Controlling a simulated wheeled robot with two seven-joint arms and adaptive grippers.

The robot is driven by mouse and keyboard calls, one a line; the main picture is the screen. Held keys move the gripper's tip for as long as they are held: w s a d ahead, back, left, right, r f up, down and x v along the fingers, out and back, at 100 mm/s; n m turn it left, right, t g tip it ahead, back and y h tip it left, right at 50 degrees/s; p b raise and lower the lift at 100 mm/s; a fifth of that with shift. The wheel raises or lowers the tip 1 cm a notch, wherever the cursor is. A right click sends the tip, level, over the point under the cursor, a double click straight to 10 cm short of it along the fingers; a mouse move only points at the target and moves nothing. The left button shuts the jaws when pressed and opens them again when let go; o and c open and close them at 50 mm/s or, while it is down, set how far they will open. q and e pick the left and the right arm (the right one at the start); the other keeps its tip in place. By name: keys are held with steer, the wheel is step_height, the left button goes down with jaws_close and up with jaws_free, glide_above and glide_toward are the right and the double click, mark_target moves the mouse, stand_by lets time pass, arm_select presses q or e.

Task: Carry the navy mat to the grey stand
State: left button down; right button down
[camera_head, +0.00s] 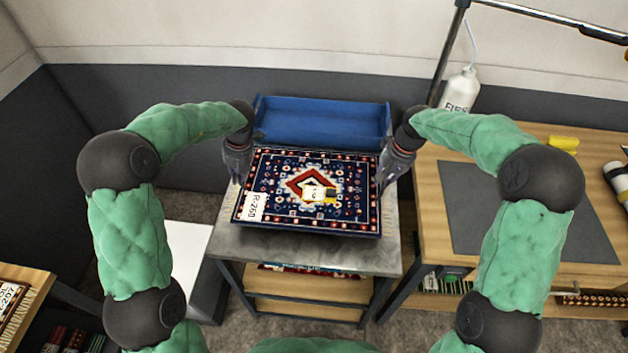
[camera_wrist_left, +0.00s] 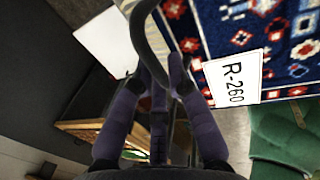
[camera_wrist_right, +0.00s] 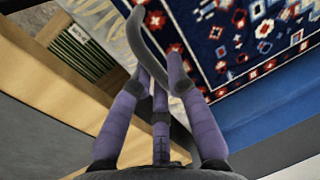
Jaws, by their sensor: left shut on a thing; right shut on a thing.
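The navy mat (camera_head: 270,215) has a patterned face with a red and white diamond and an R-260 tag. It lies flat over the top of the grey stand (camera_head: 305,253); I cannot tell whether it touches it. My left gripper (camera_head: 238,178) is shut at the mat's left edge and my right gripper (camera_head: 385,182) at its right edge. The mat also shows in the left wrist view (camera_wrist_left: 215,25) and the right wrist view (camera_wrist_right: 240,45). The fingers hide the exact grip points.
A blue open tray (camera_head: 322,138) stands directly behind the mat. At right, a wooden bench (camera_head: 435,210) carries a dark grey pad (camera_head: 525,220), a yellow block (camera_head: 563,143) and a white bottle (camera_head: 461,92). A white-topped box (camera_head: 187,250) stands left of the stand.

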arm_select(q)
steer(key=shift+f, duration=0.35)
arm_select(e)
steer(key=shift+a+f, duration=0.1)
steer(key=shift+f, duration=0.2)
arm_select(q)
steer(key=shift+f, duration=0.1)
arm_select(e)
steer(key=shift+f, duration=0.15)
